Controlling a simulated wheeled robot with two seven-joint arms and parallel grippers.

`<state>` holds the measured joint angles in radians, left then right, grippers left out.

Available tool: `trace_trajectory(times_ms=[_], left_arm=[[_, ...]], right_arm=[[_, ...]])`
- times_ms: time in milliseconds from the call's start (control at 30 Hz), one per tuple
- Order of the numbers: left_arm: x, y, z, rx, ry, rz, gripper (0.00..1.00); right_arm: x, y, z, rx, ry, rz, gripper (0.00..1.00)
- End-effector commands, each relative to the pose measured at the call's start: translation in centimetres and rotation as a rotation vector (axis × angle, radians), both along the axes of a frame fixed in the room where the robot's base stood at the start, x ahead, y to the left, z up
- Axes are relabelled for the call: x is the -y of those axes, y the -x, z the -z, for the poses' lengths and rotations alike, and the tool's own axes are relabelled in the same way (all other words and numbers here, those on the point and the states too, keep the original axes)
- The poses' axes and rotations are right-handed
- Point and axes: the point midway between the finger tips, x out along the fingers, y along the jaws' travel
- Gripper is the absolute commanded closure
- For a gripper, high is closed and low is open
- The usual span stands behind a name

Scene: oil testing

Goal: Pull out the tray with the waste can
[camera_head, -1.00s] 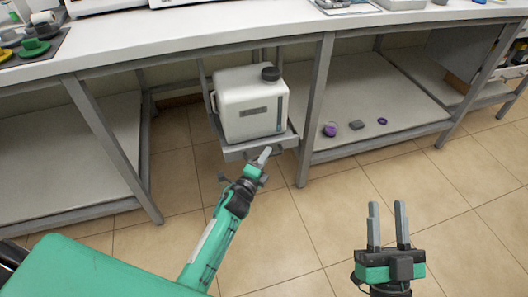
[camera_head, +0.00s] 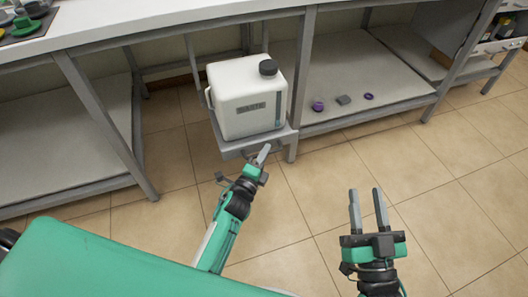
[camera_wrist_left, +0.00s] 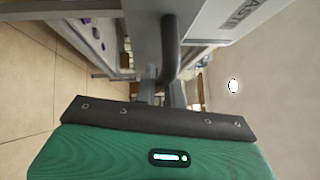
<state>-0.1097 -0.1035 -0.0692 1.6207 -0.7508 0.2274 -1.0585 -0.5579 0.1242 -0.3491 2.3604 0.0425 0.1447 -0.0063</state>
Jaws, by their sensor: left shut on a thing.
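The white waste can (camera_head: 248,97) with a black cap stands upright on the grey tray (camera_head: 240,146) beneath the bench. Part of the can's lettering also shows in the left wrist view (camera_wrist_left: 235,18). My left gripper (camera_head: 262,156) is at the front of the tray, shut on its handle. In the left wrist view the dark handle bar (camera_wrist_left: 171,50) runs down to the fingers, which are mostly hidden behind the wrist. My right gripper (camera_head: 368,210) is open and empty over the floor, to the right of the tray.
The bench's grey legs (camera_head: 303,85) stand close to the tray. A shelf (camera_head: 400,75) to the right holds small purple and grey items (camera_head: 343,99). Another shelf (camera_head: 70,140) is at the left. The tiled floor (camera_head: 300,220) in front is clear.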

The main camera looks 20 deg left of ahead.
Motion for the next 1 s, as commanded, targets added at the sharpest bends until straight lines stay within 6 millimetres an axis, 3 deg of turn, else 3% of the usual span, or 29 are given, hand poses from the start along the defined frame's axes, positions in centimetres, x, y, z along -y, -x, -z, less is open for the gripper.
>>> trace_trajectory(times_ms=[100, 133, 167, 567, 667, 1000], left_arm=[[-0.1, 0.0, 0.1, -0.002, 0.000, -0.001, 1.00], [-0.1, 0.0, 0.1, -0.002, 0.000, -0.001, 0.87], [-0.1, 0.0, 0.1, -0.002, 0.000, -0.001, 0.81], [-0.2, 0.6, 0.1, -0.002, 0.001, -0.001, 0.80], [-0.4, 1.8, 0.3, -0.004, 0.000, -0.001, 0.80], [-1.7, 8.3, 1.1, -0.005, 0.001, -0.002, 0.80]], right_arm=[[0.0, 0.0, 0.0, 0.001, 0.000, 0.000, 0.64], [0.0, 0.0, 0.0, 0.002, -0.001, 0.000, 0.64], [0.0, 0.0, 0.0, 0.002, -0.001, 0.000, 0.64], [0.0, 0.0, -0.1, -0.001, 0.001, -0.001, 0.64], [-0.1, -0.1, 0.0, -0.019, 0.005, -0.004, 0.64], [-1.2, 0.7, 3.8, -0.204, 0.049, -0.038, 0.64]])
